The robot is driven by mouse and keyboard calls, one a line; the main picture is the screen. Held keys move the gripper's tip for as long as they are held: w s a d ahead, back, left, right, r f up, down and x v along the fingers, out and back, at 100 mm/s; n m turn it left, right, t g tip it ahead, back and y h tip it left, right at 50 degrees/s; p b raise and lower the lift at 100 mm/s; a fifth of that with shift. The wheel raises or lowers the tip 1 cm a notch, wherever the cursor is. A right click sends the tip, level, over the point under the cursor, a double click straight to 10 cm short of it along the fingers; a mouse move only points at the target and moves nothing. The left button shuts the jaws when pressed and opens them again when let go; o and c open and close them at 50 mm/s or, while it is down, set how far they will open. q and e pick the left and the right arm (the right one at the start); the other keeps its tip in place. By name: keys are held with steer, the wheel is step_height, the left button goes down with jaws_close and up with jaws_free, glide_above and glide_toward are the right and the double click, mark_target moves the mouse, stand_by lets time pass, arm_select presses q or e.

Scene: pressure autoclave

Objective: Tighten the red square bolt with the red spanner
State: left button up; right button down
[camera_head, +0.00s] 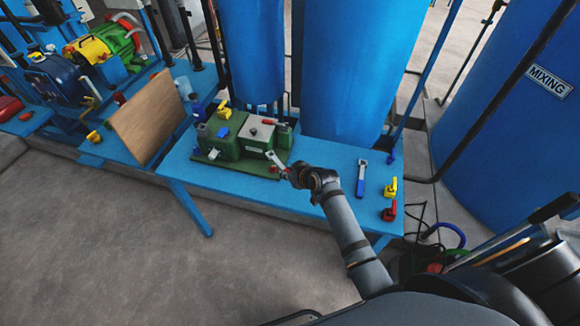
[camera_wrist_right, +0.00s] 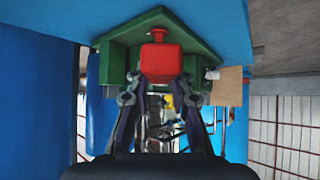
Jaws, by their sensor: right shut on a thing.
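The red spanner has a silver head (camera_head: 275,160), which shows just past my right gripper (camera_head: 291,176) at the front right of the green machine (camera_head: 224,146). In the right wrist view, my right gripper (camera_wrist_right: 160,97) has its fingers on both sides of a red block (camera_wrist_right: 160,63), which looks like the spanner's handle. The green machine (camera_wrist_right: 203,48) is right behind it. A small red knob (camera_wrist_right: 158,34) shows above the block; I cannot tell whether it is the red square bolt. Whether the spanner head sits around a bolt is too small to tell. My left gripper is out of view.
On the blue table (camera_head: 325,160), a blue-handled spanner (camera_head: 361,180), a yellow part (camera_head: 390,188) and a red part (camera_head: 389,211) lie to the right. A brown board (camera_head: 147,117) stands at the left. Blue tanks (camera_head: 345,70) rise behind the table.

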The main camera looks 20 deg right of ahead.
steer(key=shift+d, duration=0.15)
steer(key=shift+p, duration=0.4)
step_height(320, 180, down, 6)
steer(key=b, duration=0.4)
steer(key=shift+r, duration=0.25)
steer(key=shift+f, duration=0.2)
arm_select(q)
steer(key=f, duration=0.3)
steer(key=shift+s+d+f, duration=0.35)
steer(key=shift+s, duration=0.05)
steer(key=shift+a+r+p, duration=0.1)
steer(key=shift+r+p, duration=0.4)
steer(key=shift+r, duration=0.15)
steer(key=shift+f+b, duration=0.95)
arm_select(e)
steer(key=shift+f, duration=1.2)
steer(key=c, duration=1.1)
jaws_free()
